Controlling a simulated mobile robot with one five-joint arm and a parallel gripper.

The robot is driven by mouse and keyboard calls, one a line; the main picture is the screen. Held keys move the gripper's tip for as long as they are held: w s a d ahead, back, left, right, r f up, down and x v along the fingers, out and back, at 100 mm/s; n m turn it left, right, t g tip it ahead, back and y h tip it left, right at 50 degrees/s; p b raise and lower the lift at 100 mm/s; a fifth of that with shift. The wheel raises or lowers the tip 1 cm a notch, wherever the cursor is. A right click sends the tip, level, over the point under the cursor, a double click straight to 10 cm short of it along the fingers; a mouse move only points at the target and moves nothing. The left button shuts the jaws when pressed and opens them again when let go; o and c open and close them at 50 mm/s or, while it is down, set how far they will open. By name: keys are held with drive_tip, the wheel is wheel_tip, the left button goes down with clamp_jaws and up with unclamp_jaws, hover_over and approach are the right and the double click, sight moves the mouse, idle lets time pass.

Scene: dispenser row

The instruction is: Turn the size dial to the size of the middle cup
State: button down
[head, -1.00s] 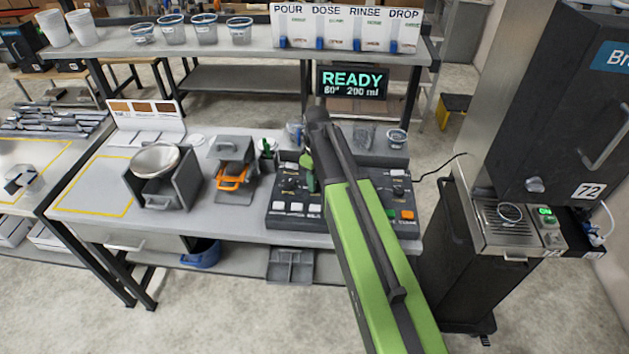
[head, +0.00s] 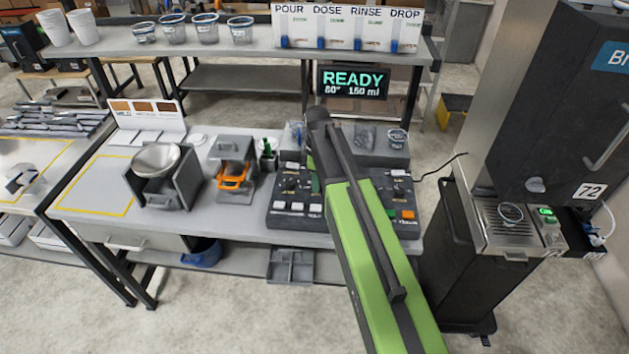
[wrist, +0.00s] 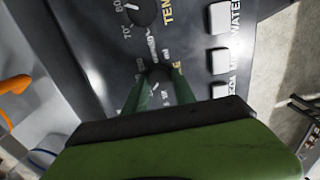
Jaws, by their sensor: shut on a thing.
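In the wrist view my gripper (wrist: 162,84) has its two green fingers on either side of the size dial (wrist: 156,72), shut on it. The dial is a small dark knob on the black control panel (wrist: 90,50); its pointer cannot be made out. In the head view my arm hides the dial and most of the gripper. The display (head: 352,82) reads READY and 150 ml. Clear cups stand behind the panel, one at left (head: 295,134), one right of my arm (head: 364,137) and one at far right (head: 397,138). My arm may hide another, so I cannot tell which is the middle one.
The temperature dial (wrist: 144,10) sits close by on the panel, with white buttons (wrist: 220,55) beside it. An orange-handled device (head: 233,175) and a metal bowl in a holder (head: 156,160) stand left of the panel. Several cups line the back shelf (head: 260,42).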

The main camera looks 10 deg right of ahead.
drive_tip(key=shift+w+d, duration=0.15)
drive_tip(key=c, duration=1)
unclamp_jaws()
drive_tip(key=shift+r, duration=0.1)
wheel_tip(320, 180, up, 17)
drive_tip(key=p, duration=1.7)
drive_tip(key=shift+r, duration=0.15)
